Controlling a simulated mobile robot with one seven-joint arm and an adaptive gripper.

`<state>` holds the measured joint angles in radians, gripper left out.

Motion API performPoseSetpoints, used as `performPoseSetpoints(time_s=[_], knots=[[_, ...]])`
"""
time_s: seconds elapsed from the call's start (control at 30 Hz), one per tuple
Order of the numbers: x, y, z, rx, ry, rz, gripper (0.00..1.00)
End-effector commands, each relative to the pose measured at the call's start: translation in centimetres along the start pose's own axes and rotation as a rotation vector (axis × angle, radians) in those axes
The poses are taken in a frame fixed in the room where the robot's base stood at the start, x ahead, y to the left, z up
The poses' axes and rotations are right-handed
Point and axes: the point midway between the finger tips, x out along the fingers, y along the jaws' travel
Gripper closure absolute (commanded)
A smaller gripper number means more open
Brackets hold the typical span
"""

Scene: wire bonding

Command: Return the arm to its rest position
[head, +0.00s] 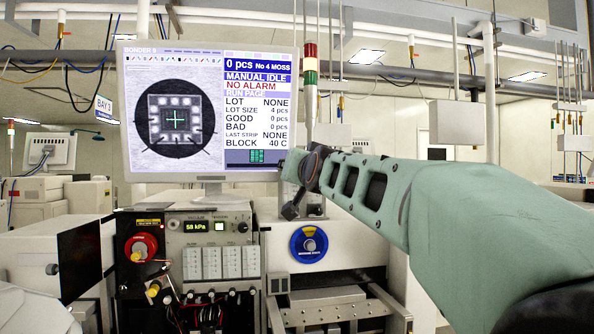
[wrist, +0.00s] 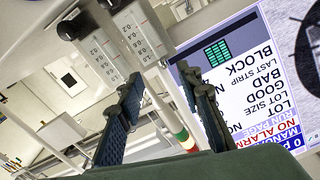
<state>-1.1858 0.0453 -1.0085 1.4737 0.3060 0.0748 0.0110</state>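My arm (head: 380,190), in a green cover, reaches in from the right of the head view. Its end is in front of the bonder, just right of the monitor's lower right corner. My gripper (head: 292,190) is seen there end-on and partly hidden by the wrist. In the wrist view my gripper (wrist: 160,74) shows two dark fingers well apart with nothing between them. The view there is tilted, with the monitor screen beyond the right finger.
The monitor (head: 210,185) reads MANUAL IDLE and NO ALARM. Below it are a red knob (head: 140,247), a 58 kPa gauge (head: 200,227) and a blue round dial (head: 309,245). A signal tower (head: 310,75) stands behind my gripper. A metal work stage (head: 325,297) lies below.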

Motion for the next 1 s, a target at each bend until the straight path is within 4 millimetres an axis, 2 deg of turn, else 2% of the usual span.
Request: performPoseSetpoints(time_s=[0.17,0.27,0.37,0.47,0.6,0.7,0.87,1.0], knots=[[0.0,0.0,0.0,0.0,0.0,0.0,0.67],[-0.1,0.8,0.5,0.006,-0.015,0.007,0.67],[-0.9,3.1,2.3,0.025,-0.071,0.025,0.67],[-2.6,6.3,5.6,0.053,-0.167,0.048,0.67],[-7.0,9.9,10.9,0.085,-0.325,0.068,0.67],[-11.1,11.4,14.6,0.092,-0.433,0.077,0.67],[-18.3,12.6,20.1,0.072,-0.592,0.093,0.67],[-25.0,13.3,25.0,0.025,-0.724,0.125,0.67]])
